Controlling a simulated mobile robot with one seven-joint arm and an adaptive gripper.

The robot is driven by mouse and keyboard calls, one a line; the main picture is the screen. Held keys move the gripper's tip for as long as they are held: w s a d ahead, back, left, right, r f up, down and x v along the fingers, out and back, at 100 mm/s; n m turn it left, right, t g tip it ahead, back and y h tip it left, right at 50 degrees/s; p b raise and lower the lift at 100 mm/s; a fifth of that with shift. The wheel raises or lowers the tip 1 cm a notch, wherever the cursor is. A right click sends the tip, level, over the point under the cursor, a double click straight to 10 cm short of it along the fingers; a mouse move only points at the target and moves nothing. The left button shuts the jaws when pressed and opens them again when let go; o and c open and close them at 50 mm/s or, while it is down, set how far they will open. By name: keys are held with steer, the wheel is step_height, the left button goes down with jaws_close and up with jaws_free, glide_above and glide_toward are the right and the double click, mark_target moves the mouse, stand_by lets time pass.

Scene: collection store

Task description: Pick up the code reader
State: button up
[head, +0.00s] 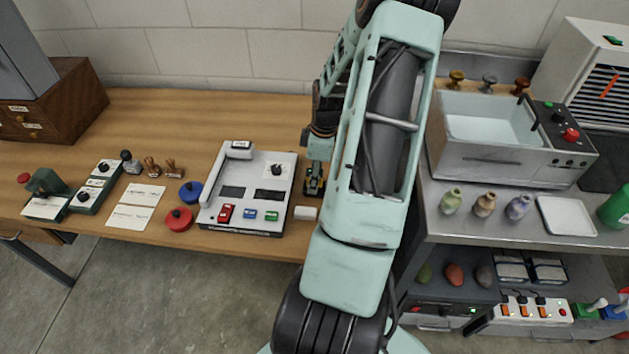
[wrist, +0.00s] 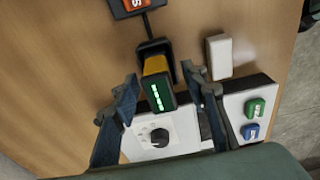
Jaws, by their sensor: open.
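The code reader (wrist: 157,88), as I take it, is a dark device with a yellow body and a lit green display. It stands in or against a black holder (wrist: 152,48) on the wooden table. My gripper (wrist: 161,76) is open, with one finger on each side of the reader in the wrist view. I cannot tell whether either finger touches it. In the head view my gripper (head: 315,172) is low over the table, right of the white console, and the reader is mostly hidden by the gripper and arm.
The white console (head: 268,190) with a knob and coloured switches is close beside the gripper. A small white block (wrist: 219,56) lies near the reader. A dark unit with an orange display (wrist: 128,5) is at the wrist view's top. A steel bench with a basin (head: 490,165) stands right.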

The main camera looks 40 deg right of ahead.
jaws_close()
stand_by(0.3)
steer(key=shift+r, duration=0.15)
